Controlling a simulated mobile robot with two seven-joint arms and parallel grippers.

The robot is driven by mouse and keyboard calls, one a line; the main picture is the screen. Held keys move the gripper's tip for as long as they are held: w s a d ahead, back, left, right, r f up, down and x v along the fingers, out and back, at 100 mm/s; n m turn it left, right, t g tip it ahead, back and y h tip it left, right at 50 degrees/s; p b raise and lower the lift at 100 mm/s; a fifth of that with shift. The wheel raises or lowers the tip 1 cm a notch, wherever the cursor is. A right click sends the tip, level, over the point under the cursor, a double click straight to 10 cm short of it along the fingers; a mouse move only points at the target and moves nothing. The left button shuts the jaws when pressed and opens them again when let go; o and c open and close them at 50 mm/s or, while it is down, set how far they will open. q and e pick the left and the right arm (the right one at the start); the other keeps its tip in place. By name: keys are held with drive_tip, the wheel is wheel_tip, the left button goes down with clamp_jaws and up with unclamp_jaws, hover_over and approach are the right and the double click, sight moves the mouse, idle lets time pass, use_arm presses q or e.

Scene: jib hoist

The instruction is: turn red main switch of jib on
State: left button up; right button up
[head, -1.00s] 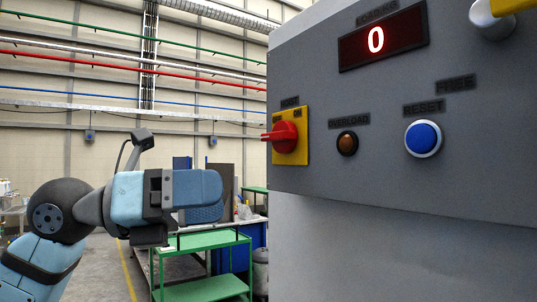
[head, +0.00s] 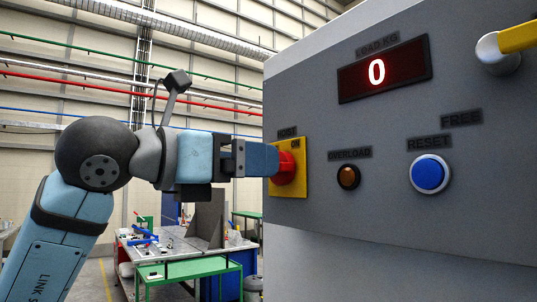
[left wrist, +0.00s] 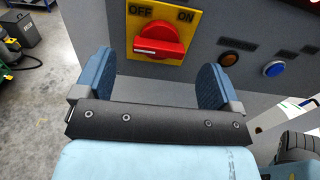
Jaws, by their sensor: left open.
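The red main switch (head: 287,170) is a knob on a yellow plate (head: 301,183) at the left edge of the grey panel. In the left wrist view, the red knob (left wrist: 163,46) lies roughly level, with its narrow end towards the left, below the word OFF; ON is at the upper right. My left gripper (head: 276,160) is open, and in the head view its fingers partly cover the knob. In the left wrist view its two blue fingers (left wrist: 153,70) stand apart on either side of the knob, which looks uncaught between them. My right gripper is not in view.
The grey panel (head: 400,215) carries a red display (head: 384,69) reading 0, an amber overload lamp (head: 348,176) and a blue reset button (head: 430,174). A yellow lever (head: 518,37) sits at the upper right. A green-framed workbench (head: 185,270) stands behind, lower down.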

use_arm(q)
drive_tip(key=shift+p+x, duration=0.4)
drive_tip(key=shift+x, duration=1.85)
drive_tip(key=shift+c, duration=0.2)
drive_tip(key=c, duration=0.9)
